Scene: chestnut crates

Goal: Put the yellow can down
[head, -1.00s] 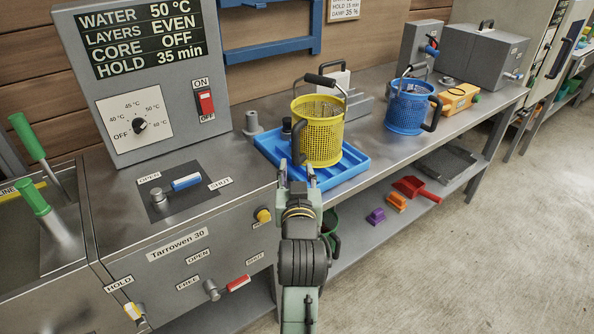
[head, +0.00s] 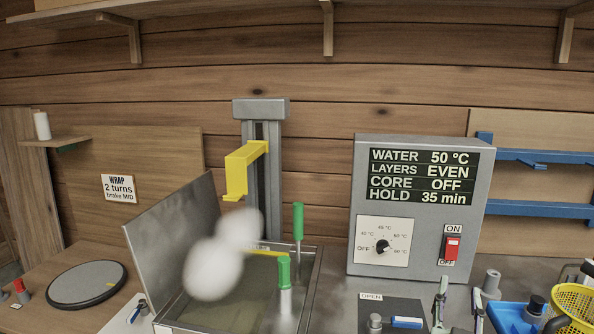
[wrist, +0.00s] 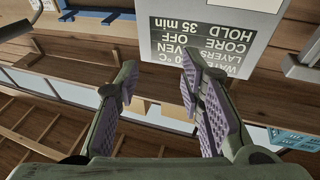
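The yellow can (head: 575,309), a perforated basket, is cut off at the lower right corner of the head view. It appears to stand at the blue tray (head: 508,316); its base is out of frame. My gripper (head: 458,300) shows at the bottom of the head view, left of the tray and apart from the can. In the wrist view my gripper (wrist: 158,85) has its two padded fingers spread wide with nothing between them. The can does not show in the wrist view.
The control box (head: 418,215) stands behind my gripper. Left of it is an open water tank (head: 310,285) with green-handled levers, a yellow bracket (head: 240,172) and a pale blurred plume above. A round dark plate (head: 87,284) lies on the wooden bench at left.

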